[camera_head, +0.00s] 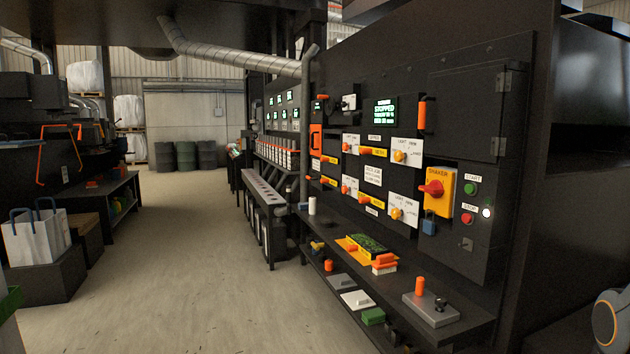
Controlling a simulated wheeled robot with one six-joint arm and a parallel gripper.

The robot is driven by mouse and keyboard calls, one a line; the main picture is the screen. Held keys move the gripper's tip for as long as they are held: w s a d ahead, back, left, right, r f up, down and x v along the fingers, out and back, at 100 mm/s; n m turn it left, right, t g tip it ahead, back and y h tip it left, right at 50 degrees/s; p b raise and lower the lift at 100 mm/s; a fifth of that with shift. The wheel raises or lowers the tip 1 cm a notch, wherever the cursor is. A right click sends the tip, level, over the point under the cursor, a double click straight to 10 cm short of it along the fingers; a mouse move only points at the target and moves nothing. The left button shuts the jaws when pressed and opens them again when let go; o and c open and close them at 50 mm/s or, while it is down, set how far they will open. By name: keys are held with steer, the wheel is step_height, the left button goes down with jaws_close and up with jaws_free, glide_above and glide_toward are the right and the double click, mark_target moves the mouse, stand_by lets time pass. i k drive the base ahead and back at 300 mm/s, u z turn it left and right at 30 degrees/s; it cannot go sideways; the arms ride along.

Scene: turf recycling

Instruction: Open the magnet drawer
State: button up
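A dark control panel (440,100) stands on the right, with several small fronts, orange handles and yellow or white labels. Its labels are too small to read surely, so I cannot tell which front is the magnet drawer. A tall orange handle (316,142) is at the panel's left end. Small orange knobs beside yellow labels (373,153) sit in the middle. No front is clearly pulled out. My gripper is not in view; a rounded grey part with an orange ring at the bottom right edge looks like my arm.
A shelf (455,330) below the panel holds a grey block with an orange handle (420,287), an orange tray (352,246) and a white cup (312,205). A red switch (432,188) and blue padlock (429,223) are on the panel. The floor (190,270) left of it is clear.

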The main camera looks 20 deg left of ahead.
mark_target(316, 177)
steer(key=u, duration=0.35)
steer(key=i, duration=0.65)
steer(key=u, duration=1.2)
steer(key=i, duration=1.8)
steer(key=u, duration=0.35)
steer(key=i, duration=1.85)
steer(key=z, duration=1.05)
steer(key=i, duration=1.4)
steer(key=z, duration=0.85)
